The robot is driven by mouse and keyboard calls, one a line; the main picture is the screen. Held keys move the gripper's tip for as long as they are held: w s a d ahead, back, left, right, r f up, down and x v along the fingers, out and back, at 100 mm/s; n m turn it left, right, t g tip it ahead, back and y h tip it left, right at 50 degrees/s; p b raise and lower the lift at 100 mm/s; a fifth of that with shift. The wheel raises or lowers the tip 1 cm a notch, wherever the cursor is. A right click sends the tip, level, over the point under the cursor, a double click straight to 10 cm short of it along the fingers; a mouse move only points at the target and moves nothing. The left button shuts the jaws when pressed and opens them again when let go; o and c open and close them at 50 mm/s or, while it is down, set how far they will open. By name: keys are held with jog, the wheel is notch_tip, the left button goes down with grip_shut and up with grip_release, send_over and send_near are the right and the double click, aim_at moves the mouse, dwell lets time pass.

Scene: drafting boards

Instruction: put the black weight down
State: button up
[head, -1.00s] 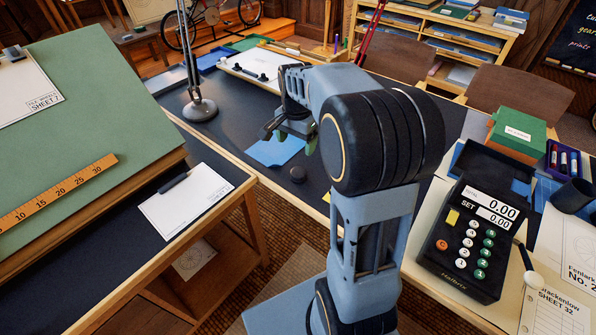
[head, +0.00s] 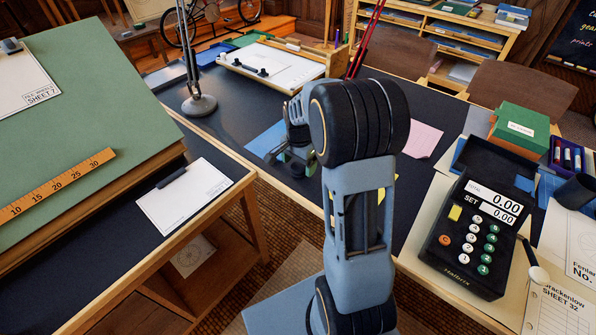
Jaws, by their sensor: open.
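My gripper (head: 291,165) is open and low over the dark desk top (head: 237,112), near its front edge and beside a blue sheet (head: 266,139). My arm and the gripper's own dark parts cover the spot where a round black weight stood on the desk in the earlier view. I cannot make out the weight there now, or tell whether it is between the fingers. A small black piece (head: 262,72) lies on the white sheet of the drawing board (head: 318,69) at the back.
A lamp base (head: 199,106) stands left of my gripper. A pink sheet (head: 422,139) lies right of my arm. A black calculator (head: 466,240) and a green box (head: 518,129) are at the right. A green-topped drafting board (head: 95,95) rises at the left.

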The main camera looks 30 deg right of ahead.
jog(key=shift+f, duration=1.1)
jog(key=shift+c, duration=0.2)
jog(key=c, duration=1.4)
jog(key=shift+r, duration=0.15)
